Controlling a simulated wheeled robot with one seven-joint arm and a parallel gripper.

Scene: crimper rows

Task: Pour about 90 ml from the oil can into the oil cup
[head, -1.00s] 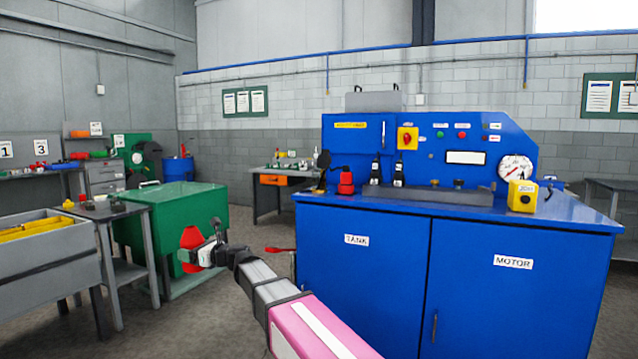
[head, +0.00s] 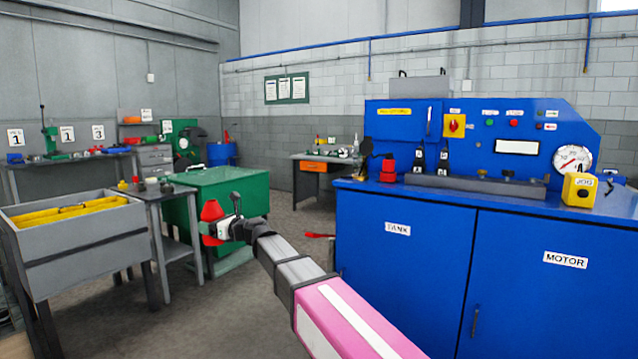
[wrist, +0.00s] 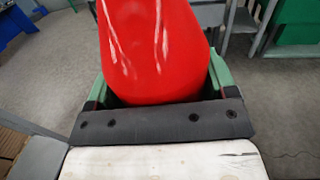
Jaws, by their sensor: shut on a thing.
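A red can (head: 211,211), which I take to be the oil can, is held in my gripper (head: 215,230) in front of the green cabinet. In the wrist view the glossy red can (wrist: 155,50) fills the space between the two green fingers of my gripper (wrist: 155,78), which is shut on it. The can's spout cannot be made out in the wrist view. I cannot surely pick out the oil cup. A small cup-like thing (head: 152,184) stands among small items on the grey side table.
The grey side table (head: 158,196) stands left of the green cabinet (head: 235,184). A grey bin with yellow contents (head: 75,236) is at the near left. The blue test bench (head: 400,245) fills the right. Open floor (head: 200,325) lies in the left foreground.

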